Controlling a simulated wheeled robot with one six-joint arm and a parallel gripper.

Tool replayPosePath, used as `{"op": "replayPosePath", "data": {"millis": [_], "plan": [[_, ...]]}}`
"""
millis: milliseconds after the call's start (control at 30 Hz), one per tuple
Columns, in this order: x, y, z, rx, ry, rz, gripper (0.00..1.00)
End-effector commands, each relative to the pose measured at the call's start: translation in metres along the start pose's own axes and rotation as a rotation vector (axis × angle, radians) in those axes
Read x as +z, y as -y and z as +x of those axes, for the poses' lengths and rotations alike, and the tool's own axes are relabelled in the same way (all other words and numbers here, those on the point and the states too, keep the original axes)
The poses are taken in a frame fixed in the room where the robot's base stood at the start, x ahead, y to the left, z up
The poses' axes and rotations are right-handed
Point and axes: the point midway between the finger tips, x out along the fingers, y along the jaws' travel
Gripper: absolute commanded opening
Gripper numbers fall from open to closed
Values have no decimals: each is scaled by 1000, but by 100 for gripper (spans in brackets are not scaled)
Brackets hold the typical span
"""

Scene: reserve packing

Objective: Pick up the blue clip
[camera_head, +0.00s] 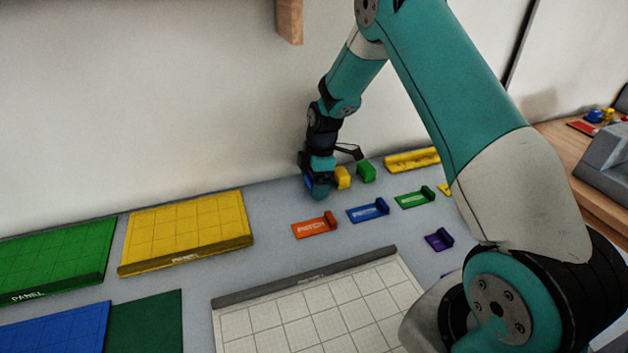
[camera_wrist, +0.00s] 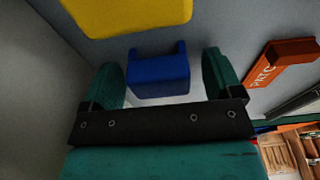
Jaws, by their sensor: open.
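The blue clip (camera_wrist: 158,78) is a small block with two raised ends, and it stands between the fingers in the wrist view. In the head view only a sliver of the blue clip (camera_head: 308,182) shows behind my gripper (camera_head: 318,186), near the wall. My gripper also shows in the wrist view (camera_wrist: 163,72), its two teal fingers open, one on each side of the blue clip. A small gap shows between the clip and each finger.
A yellow clip (camera_head: 343,178) stands close to the right of the gripper, with a green clip (camera_head: 366,172) beyond it. Orange (camera_head: 312,226), blue (camera_head: 368,211) and green (camera_head: 414,199) patch pieces lie in front. A yellow panel (camera_head: 185,231) lies left.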

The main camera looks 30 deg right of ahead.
Motion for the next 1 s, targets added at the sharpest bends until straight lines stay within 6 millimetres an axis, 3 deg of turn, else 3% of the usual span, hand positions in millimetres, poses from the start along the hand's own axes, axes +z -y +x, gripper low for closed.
{"op": "replayPosePath", "data": {"millis": [100,300,767,867,1000], "plan": [[0,0,0,0,0,0,85],[0,0,0,0,0,0,39],[-1,-1,-8,2,-1,0,38],[-3,-1,-20,3,-1,0,38],[-8,-2,-52,7,-1,-1,38]]}}
